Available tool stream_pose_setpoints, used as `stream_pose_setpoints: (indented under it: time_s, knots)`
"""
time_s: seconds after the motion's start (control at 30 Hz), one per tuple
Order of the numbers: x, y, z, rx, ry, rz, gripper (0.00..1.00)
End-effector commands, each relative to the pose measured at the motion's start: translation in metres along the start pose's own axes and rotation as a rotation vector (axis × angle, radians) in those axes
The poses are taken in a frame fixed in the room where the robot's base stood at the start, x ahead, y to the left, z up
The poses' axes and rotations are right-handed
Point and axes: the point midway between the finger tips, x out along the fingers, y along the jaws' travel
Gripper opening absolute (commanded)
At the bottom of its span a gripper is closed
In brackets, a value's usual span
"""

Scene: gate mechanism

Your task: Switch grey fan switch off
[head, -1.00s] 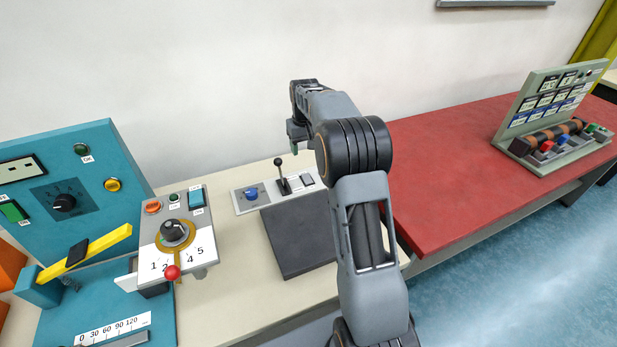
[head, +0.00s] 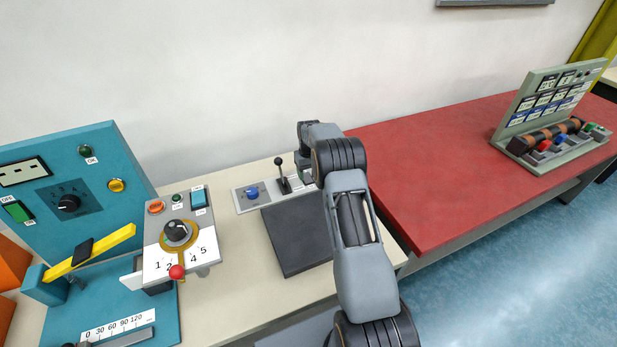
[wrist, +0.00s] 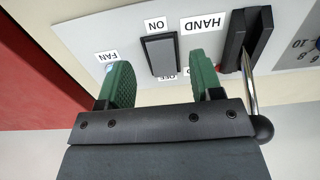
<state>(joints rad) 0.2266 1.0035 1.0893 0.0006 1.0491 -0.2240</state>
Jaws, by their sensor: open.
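The grey fan switch (wrist: 161,55) is a rocker on a light panel in the wrist view, with an upside-down FAN label (wrist: 107,57) to its left. An ON label (wrist: 155,24) is above it and a partly hidden OFF label (wrist: 168,77) below it. I cannot tell which end is pressed in. My gripper (wrist: 159,66) is open, its green fingers apart on either side of the switch with nothing between them. In the head view my gripper (head: 306,176) is low over the small panel (head: 240,204), and my arm hides the switch.
A black lever (wrist: 245,50) stands right of the switch, close to my right finger in the wrist view. A blue knob (head: 253,192) is on the same panel. A numbered dial box (head: 180,240) stands to the left and a red table (head: 440,180) to the right.

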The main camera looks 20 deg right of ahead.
Motion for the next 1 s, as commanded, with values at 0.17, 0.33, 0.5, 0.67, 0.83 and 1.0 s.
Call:
stream_pose_setpoints:
  time_s: [0.17,0.33,0.5,0.67,0.83,1.0]
  knots:
    - [0.020,0.000,0.000,0.000,-0.002,-0.001,0.60]
    - [0.029,0.000,0.000,0.000,0.000,0.000,0.60]
    - [0.032,0.000,0.000,0.000,0.001,0.000,0.60]
    - [0.032,0.000,0.000,0.000,0.001,0.000,0.60]
    - [0.031,0.000,0.000,0.000,0.001,0.000,0.44]
    - [0.031,0.000,0.000,0.000,0.001,0.000,0.28]
